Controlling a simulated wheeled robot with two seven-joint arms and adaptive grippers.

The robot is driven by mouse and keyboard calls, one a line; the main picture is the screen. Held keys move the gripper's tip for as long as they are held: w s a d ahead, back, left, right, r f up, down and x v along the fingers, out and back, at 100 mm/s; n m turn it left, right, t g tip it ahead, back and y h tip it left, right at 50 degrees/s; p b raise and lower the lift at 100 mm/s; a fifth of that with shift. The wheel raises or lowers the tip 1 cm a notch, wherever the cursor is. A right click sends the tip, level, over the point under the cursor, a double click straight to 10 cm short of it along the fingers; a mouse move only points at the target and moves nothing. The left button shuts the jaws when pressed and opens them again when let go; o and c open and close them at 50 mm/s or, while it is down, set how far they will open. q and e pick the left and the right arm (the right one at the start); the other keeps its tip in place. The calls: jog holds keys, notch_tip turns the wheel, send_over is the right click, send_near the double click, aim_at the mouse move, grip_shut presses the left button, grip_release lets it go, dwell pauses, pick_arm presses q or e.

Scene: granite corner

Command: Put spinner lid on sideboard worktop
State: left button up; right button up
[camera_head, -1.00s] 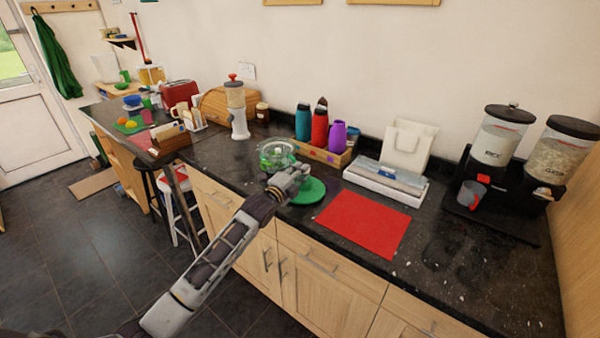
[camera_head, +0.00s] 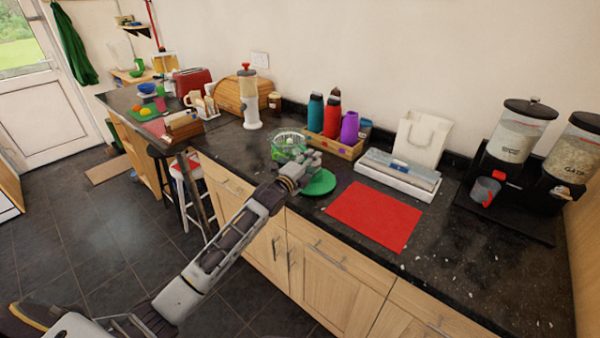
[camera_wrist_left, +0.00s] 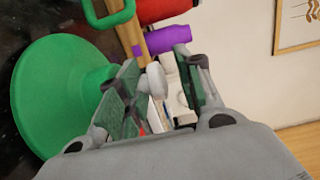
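The green spinner lid (camera_head: 318,183) is a flat disc that appears to lie on the dark sideboard worktop (camera_head: 437,235), near its front edge and left of the red mat. It is large at the left of the left wrist view (camera_wrist_left: 38,100), with a raised middle towards my gripper. My left gripper (camera_head: 311,160) is just behind and above the lid. Its fingers (camera_wrist_left: 157,95) stand apart, with a whitish rounded piece showing between them; I cannot tell whether that belongs to the lid. The clear spinner bowl with green parts (camera_head: 289,138) stands behind the gripper. My right gripper is out of view.
A red mat (camera_head: 375,215) lies right of the lid. Behind are a wooden crate (camera_head: 345,150) with bottles, a white tray (camera_head: 397,183) and a white bag (camera_head: 422,140). Cereal dispensers (camera_head: 520,130) stand at the right. The worktop between mat and dispensers is clear.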

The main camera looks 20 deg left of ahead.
pick_arm(q)
jog(key=v, duration=1.2)
dwell(0.5)
